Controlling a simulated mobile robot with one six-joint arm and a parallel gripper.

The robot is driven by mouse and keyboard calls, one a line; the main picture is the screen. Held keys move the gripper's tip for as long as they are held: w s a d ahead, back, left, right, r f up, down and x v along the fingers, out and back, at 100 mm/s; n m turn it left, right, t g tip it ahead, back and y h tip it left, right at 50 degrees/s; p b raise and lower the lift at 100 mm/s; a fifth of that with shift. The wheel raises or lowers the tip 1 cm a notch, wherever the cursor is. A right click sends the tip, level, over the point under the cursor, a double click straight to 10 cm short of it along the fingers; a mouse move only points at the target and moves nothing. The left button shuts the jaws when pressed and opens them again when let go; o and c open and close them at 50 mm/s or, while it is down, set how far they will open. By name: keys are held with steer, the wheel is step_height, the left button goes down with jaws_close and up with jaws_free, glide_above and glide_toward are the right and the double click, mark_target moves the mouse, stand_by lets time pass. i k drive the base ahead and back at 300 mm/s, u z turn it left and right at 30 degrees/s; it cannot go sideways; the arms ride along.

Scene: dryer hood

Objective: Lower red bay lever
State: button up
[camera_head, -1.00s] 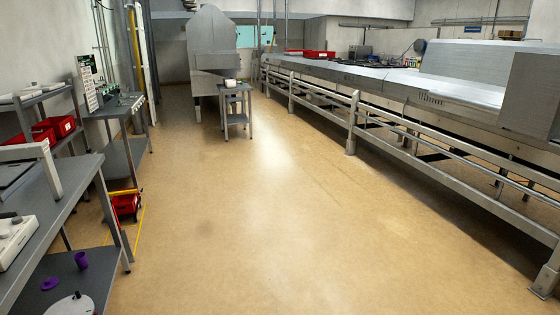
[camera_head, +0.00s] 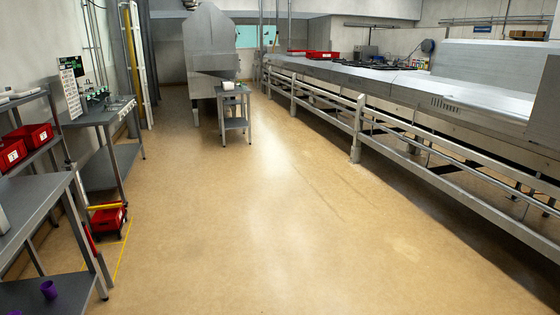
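I cannot make out a red bay lever for certain in this view. A small bench (camera_head: 93,117) on the left carries several small fixtures (camera_head: 97,98), too small to tell apart, beside an upright board (camera_head: 71,92) with pale labels. My gripper is not in view.
Red bins (camera_head: 30,136) sit on the near-left shelving, and a purple cup (camera_head: 48,290) is on a lower shelf. A red box with a yellow bar (camera_head: 108,218) stands on the floor by yellow lines. A railed conveyor (camera_head: 430,110) runs along the right. The middle floor (camera_head: 250,220) is clear.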

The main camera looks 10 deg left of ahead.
mark_target(92, 246)
steer(key=u, duration=0.15)
steer(key=i, duration=0.85)
steer(key=u, duration=0.5)
steer(key=i, duration=0.7)
steer(key=u, duration=0.75)
steer(key=i, duration=0.55)
steer(key=u, duration=0.75)
steer(key=i, duration=0.65)
steer(key=u, duration=1.55)
steer(key=k, duration=0.1)
steer(key=z, duration=2.55)
